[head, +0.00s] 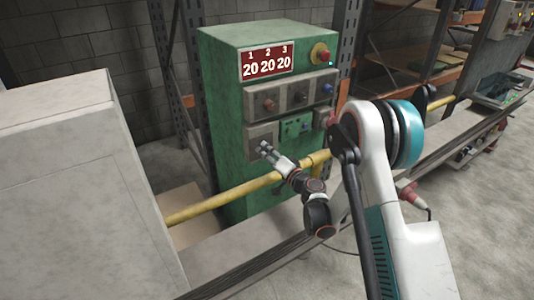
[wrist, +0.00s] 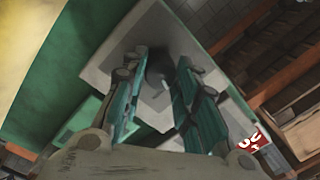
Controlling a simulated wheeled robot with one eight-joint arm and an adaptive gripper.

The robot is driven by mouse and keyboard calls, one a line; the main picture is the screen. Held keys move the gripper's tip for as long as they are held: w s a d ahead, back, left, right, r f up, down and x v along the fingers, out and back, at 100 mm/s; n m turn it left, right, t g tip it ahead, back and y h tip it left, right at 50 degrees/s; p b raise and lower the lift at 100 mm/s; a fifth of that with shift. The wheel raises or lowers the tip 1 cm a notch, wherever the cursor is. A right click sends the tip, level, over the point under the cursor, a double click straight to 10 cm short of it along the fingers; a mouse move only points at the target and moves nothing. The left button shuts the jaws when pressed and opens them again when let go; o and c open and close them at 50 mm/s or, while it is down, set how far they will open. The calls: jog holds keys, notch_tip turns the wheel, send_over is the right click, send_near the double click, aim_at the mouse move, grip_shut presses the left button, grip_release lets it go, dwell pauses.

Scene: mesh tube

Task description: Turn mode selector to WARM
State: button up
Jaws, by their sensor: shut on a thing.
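A green control cabinet (head: 222,110) stands in the middle of the head view, its front facing right. The mode selector seems to be the dark knob (wrist: 157,72) on a grey plate (wrist: 110,62) in the wrist view. My gripper (head: 264,147) is at the lower left grey plate of the cabinet (head: 262,132) in the head view. In the wrist view, the teal-padded fingers of my gripper (wrist: 155,88) are on either side of the knob and shut on it. The fingers partly hide the knob. No WARM mark or pointer direction can be read.
A red display (head: 267,63) reads 20 under 1, 2 and 3. A yellow rail (head: 230,198) crosses the front. A pale block (head: 80,200) stands left.

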jog(key=m, duration=0.5)
jog(key=shift+f, duration=0.1)
dwell(0.4)
jog(key=o, duration=1.1)
jog(key=shift+d, duration=0.1)
jog(key=shift+c, duration=0.2)
